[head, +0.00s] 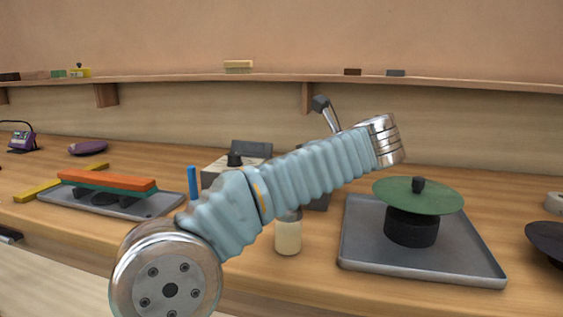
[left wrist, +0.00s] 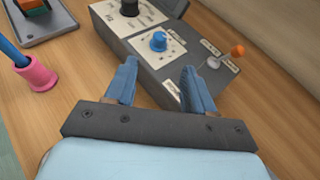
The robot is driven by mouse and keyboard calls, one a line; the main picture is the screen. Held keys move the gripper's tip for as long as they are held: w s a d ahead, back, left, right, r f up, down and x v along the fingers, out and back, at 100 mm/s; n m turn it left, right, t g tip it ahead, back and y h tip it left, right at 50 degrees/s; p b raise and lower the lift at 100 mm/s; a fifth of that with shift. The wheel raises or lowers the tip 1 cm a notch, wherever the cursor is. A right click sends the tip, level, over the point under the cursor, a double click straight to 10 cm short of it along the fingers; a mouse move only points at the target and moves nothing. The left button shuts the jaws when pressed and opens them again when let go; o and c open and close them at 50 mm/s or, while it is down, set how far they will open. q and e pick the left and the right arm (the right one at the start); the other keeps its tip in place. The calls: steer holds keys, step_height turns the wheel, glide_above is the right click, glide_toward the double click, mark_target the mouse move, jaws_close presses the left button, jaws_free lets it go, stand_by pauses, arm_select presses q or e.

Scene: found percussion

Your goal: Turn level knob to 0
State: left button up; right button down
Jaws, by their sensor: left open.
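The grey control box (left wrist: 150,65) has white-labelled panels with a blue knob (left wrist: 159,41), a black knob (left wrist: 129,7) and two small levers, one orange-tipped (left wrist: 237,50) and one grey-tipped (left wrist: 213,62). The labels are too small to read, so I cannot tell which knob is the level knob. My left gripper (left wrist: 158,68) is open, its blue fingers apart and empty over the box's near side, just short of the blue knob. In the head view my arm hides much of the box; its black knob (head: 235,159) and a pale panel show. My right gripper is out of view.
A pink holder (left wrist: 37,75) with a blue stick stands left of the box. In the head view, a tray with an orange bar (head: 107,180) lies left, a cream bottle (head: 288,235) in front, and a tray (head: 365,253) with a green disc (head: 402,194) right.

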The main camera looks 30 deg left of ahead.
arm_select(q)
steer(key=x, duration=1.1)
steer(key=shift+f, duration=0.1)
steer(key=shift+c, duration=0.3)
steer(key=shift+d, duration=0.1)
jaws_close()
